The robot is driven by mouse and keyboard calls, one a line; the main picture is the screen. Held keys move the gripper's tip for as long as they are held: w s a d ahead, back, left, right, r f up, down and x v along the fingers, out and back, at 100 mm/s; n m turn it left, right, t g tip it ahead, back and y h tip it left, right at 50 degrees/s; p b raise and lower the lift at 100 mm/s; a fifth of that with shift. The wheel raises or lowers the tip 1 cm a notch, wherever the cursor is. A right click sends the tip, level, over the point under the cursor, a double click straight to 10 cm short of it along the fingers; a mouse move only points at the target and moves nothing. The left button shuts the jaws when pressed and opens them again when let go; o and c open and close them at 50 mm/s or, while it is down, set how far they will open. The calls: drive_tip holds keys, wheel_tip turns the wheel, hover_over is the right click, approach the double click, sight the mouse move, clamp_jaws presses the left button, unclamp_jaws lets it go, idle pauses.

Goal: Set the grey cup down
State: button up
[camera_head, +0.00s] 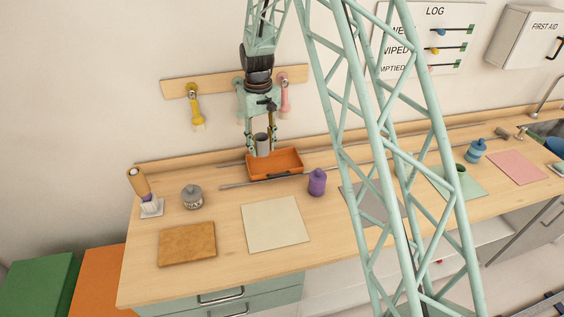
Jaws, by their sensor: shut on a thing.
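The grey cup (262,146) is upright between the fingers of my gripper (261,142), which is shut on it. My gripper points down from above. The cup overlaps the back part of the orange tray (290,167) in the picture. I cannot tell whether the cup's base touches the tray or hangs just above it. The cup's lower end is partly hidden by the tray's contents or rim.
A purple bottle (317,183) stands right of a cream mat (275,224). A grey mat (367,204) lies partly behind my arm. Brushes hang on the wall rack (217,82).

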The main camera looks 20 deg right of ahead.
drive_tip(key=shift+w, duration=0.1)
idle(0.3)
hover_over(264, 172)
drive_tip(key=shift+a+f, duration=0.1)
drive_tip(key=shift+f, duration=3)
drive_tip(key=shift+f, duration=1.85)
drive_tip(key=shift+f, duration=0.15)
drive_tip(key=o, duration=0.5)
drive_tip(key=shift+o, duration=0.7)
